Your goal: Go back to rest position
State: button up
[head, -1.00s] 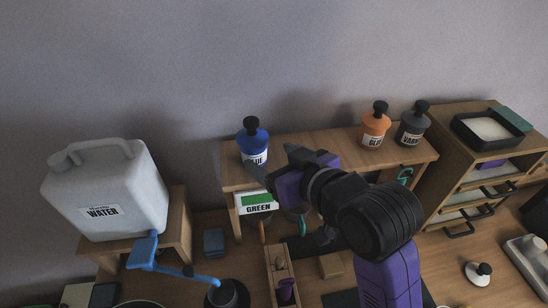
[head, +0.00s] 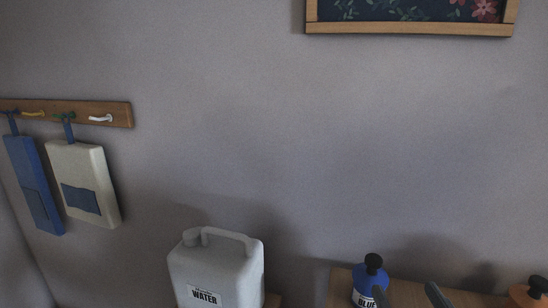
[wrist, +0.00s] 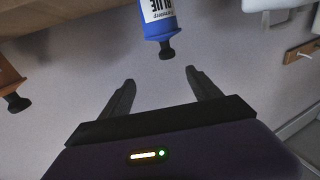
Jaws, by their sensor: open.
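My gripper (wrist: 160,92) is open, with its two dark fingers apart and nothing between them in the wrist view. In the head view only its fingertips (head: 408,295) show at the bottom edge, near the blue bottle. The blue bottle (head: 368,284) with a black cap and a "BLUE" label stands on the wooden shelf (head: 405,290). It also shows upside down in the wrist view (wrist: 157,22), beyond the fingertips and apart from them. The rest of my arm is out of the head view.
A white water jug (head: 215,270) stands left of the shelf. An orange bottle (head: 528,294) is at the right edge. A wall rack (head: 85,113) holds a blue and a cream hanging item. A framed floral picture (head: 410,28) hangs above. The wall between is bare.

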jog(key=s+f+g, duration=0.1)
jog(key=s+f, duration=0.4)
jog(key=s, duration=0.5)
jog(key=s+f+g, duration=0.1)
jog(key=s+f, duration=0.5)
jog(key=s, duration=0.4)
jog(key=s+a+f+g, duration=0.1)
jog(key=s+f, duration=0.5)
jog(key=s, duration=0.5)
jog(key=shift+g+b, duration=0.3)
